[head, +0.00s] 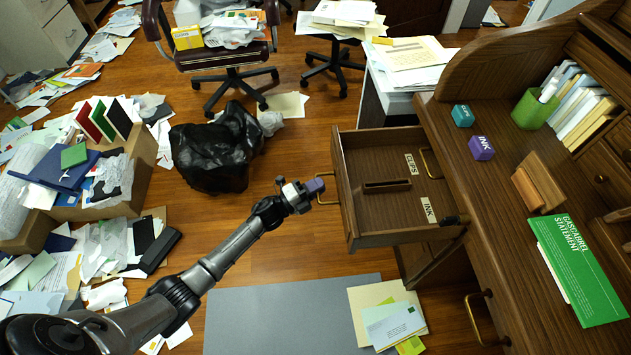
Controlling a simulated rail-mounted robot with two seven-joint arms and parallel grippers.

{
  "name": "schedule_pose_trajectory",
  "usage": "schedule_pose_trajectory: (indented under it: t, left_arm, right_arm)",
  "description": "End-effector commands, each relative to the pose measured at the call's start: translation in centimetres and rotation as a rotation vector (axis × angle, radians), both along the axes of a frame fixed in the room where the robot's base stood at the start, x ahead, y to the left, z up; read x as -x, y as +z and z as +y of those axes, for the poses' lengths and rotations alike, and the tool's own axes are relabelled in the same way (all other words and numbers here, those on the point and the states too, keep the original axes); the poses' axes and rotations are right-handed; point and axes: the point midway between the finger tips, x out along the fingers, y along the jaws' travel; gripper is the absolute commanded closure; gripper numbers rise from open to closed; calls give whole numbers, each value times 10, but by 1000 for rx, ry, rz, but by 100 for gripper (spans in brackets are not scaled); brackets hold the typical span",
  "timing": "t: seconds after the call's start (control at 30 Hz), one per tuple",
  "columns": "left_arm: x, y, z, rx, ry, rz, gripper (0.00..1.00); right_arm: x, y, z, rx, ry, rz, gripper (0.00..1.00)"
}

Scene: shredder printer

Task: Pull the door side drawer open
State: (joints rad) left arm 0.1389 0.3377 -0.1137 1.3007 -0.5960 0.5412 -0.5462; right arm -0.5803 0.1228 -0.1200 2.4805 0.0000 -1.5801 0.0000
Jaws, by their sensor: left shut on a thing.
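The wooden drawer (385,205) stands pulled out from the desk (500,220), its inside open to view from above. Inside it are a small dark divider and two labels, "CLIPS" (411,164) and "INK" (428,209). A brass handle (332,187) sits on its front face. My left gripper (317,187) reaches in from the lower left and is shut on this handle. The fingertips partly hide the handle. My right gripper is not in view.
On the desk are a teal box (463,115), a purple ink box (481,147), a green cup (534,110) and a green booklet (580,270). A black bag (217,148) and paper piles cover the floor at left. A grey mat (285,315) lies in front.

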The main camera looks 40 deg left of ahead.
Motion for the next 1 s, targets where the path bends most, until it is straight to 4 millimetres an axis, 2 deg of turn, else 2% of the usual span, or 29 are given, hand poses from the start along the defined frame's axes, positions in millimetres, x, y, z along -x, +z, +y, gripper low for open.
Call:
schedule_pose_trajectory:
  t: [0.4,0.43,0.67,1.0]
  left_arm:
    - [1,0,0,0,-6,-2,100]
    - [1,0,0,0,-6,0,88]
    - [1,0,0,0,-6,0,66]
    - [5,0,2,-1,-5,2,64]
  right_arm:
    - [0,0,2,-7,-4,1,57]
    - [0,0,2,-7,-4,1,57]
    - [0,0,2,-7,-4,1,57]
    - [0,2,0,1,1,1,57]
